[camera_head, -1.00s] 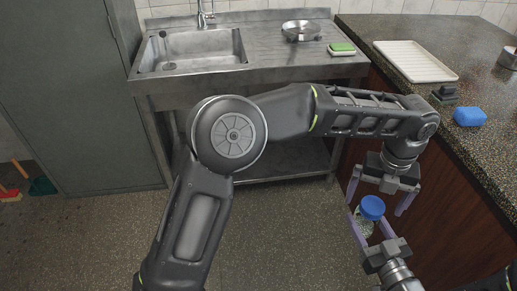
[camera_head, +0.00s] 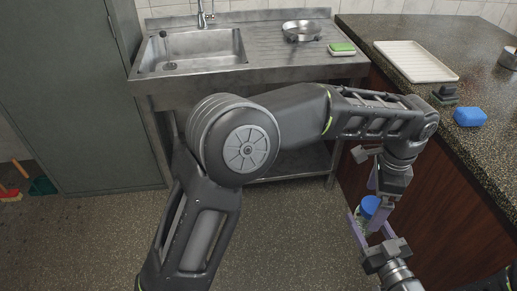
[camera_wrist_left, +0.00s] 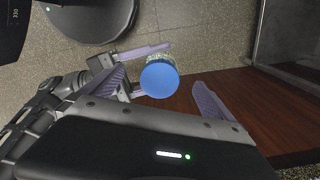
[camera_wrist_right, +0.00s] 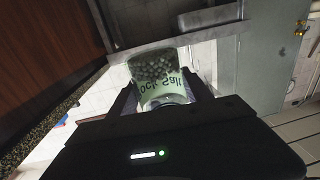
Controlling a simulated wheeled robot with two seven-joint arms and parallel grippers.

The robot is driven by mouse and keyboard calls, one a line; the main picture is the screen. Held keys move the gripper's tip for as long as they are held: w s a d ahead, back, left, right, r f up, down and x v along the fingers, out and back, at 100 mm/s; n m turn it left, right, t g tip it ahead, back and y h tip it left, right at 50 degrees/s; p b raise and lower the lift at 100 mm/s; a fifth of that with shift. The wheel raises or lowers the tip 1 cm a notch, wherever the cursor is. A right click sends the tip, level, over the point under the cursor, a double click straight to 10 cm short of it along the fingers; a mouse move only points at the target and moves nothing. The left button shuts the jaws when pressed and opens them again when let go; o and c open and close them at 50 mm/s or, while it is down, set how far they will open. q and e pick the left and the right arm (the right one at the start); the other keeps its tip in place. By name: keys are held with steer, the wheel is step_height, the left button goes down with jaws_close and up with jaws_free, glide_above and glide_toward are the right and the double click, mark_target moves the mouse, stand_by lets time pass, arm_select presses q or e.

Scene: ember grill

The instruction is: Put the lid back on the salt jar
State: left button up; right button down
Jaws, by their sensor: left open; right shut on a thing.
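The salt jar (camera_head: 361,219) is clear, with grey grains inside. The right wrist view shows its pale "Rock Salt" label (camera_wrist_right: 162,90). My right gripper (camera_head: 370,224) is shut on the jar and holds it in the air beside the counter. The blue lid (camera_head: 369,206) sits at the top of the jar; it also shows in the left wrist view (camera_wrist_left: 160,79). I cannot tell whether it is fully seated. My left gripper (camera_wrist_left: 163,92) is open, its fingers apart on either side of the lid with visible gaps. The left fingers partly hide the lid in the head view.
A metal sink (camera_head: 195,50) stands behind. Open floor lies left of the jar.

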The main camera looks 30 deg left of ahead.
arm_select(q)
steer(key=n, duration=0.6)
steer(key=shift+s+n, duration=0.1)
steer(key=shift+n, duration=0.2)
steer(key=n, duration=0.4)
steer(key=shift+n, duration=0.4)
step_height(320, 180, up, 7)
steer(key=shift+d+r, duration=0.1)
steer(key=shift+d, duration=0.05)
steer(key=w+a+f+n, duration=0.15)
steer(key=a+f, duration=0.45)
steer(key=a, duration=0.6)
steer(key=w+a+f+n, duration=0.1)
steer(key=a+f+n, duration=0.35)
steer(key=a, duration=0.85)
arm_select(e)
steer(key=shift+f+b, duration=0.25)
steer(key=shift+b, duration=0.05)
arm_select(q)
steer(key=a+r+n, duration=0.1)
steer(key=a+r, duration=0.4)
steer(key=a, duration=0.1)
steer(key=shift+s+a+n, duration=0.15)
steer(key=shift+s+n, duration=0.15)
steer(key=shift+s, duration=0.1)
